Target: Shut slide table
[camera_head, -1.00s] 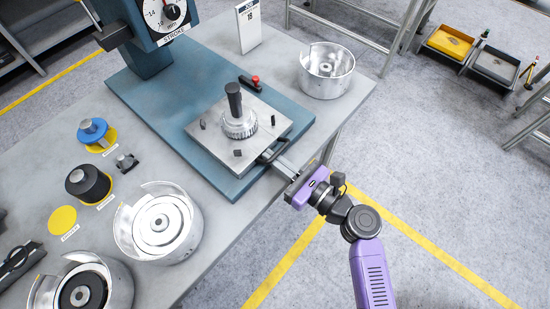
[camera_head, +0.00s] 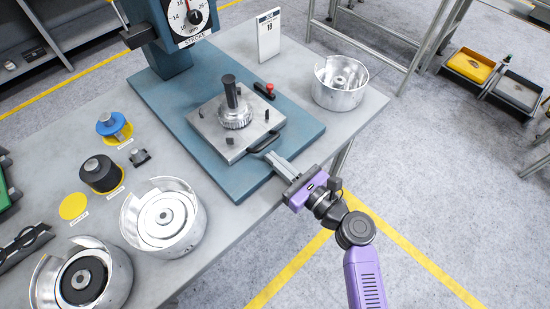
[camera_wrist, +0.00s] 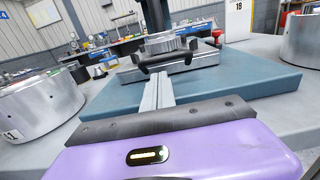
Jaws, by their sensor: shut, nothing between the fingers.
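The slide table (camera_head: 210,128) is a square steel plate on the blue press base (camera_head: 300,130). It carries a toothed clutch part (camera_head: 236,115) with a dark upright post, and small dark blocks. A dark bar handle (camera_head: 267,142) is on its front edge, facing my arm. My gripper (camera_head: 268,157) is shut and empty, its fingers pointing at the handle from the front right. In the wrist view my gripper (camera_wrist: 160,76) ends at or just short of the handle (camera_wrist: 166,57); I cannot tell whether they touch. A strip of blue base is bare in front of the plate.
The press column with its stroke dial (camera_head: 190,17) stands behind. A metal drum (camera_head: 341,85) and a sign (camera_head: 268,36) are to the right. Drums (camera_head: 163,218), a black cylinder (camera_head: 101,174) and a blue-topped part (camera_head: 110,123) lie left.

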